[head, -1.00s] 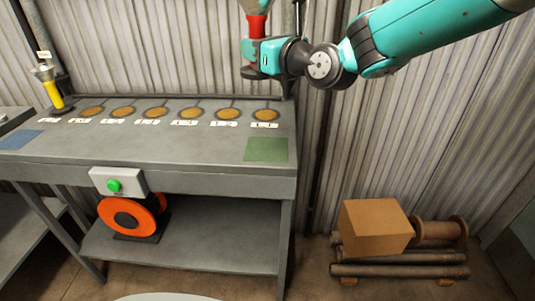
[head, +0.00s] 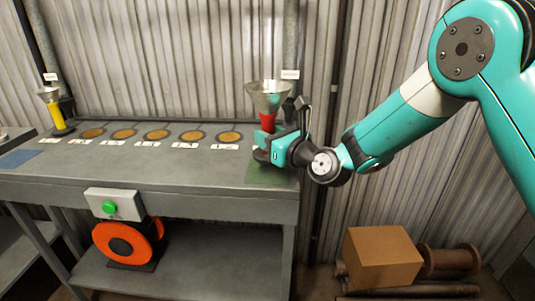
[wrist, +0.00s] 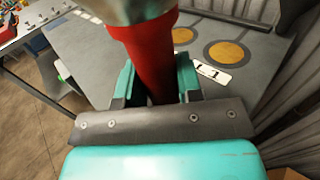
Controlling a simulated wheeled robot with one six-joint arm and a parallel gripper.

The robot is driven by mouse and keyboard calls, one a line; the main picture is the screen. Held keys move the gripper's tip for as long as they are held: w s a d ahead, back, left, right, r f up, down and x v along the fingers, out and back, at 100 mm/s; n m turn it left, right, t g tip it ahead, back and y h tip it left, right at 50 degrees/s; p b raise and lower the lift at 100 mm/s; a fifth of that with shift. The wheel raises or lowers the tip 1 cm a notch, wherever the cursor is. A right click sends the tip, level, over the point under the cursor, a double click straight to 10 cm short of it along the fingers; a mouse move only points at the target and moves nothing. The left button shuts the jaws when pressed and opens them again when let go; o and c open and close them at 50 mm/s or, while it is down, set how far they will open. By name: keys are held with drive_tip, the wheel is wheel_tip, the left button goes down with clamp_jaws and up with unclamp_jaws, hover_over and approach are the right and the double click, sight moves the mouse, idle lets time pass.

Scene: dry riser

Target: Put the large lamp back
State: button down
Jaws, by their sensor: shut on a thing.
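A red lamp with a wide metal funnel-shaped head (head: 268,96) is upright in my gripper (head: 269,141). The gripper is shut around its red body, which also shows in the wrist view (wrist: 150,62). The lamp is at the right end of the bench, low over the green square (head: 262,179). The gripper hides part of its base, and I cannot tell whether it touches the bench. A yellow lamp (head: 54,112) with a smaller funnel head stands at the far left.
Several round tan discs (head: 157,136) with white labels line the back of the grey bench (head: 120,170). A blue square (head: 18,158) lies at left. A green-button box (head: 114,204) is on the front edge. A cardboard box (head: 382,258) sits on the floor at right.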

drive_tip(key=shift+f+b, duration=0.5)
drive_tip(key=shift+f, duration=1.4)
drive_tip(key=shift+f, duration=0.2)
drive_tip(key=c, duration=0.8)
unclamp_jaws()
drive_tip(key=shift+r, duration=0.1)
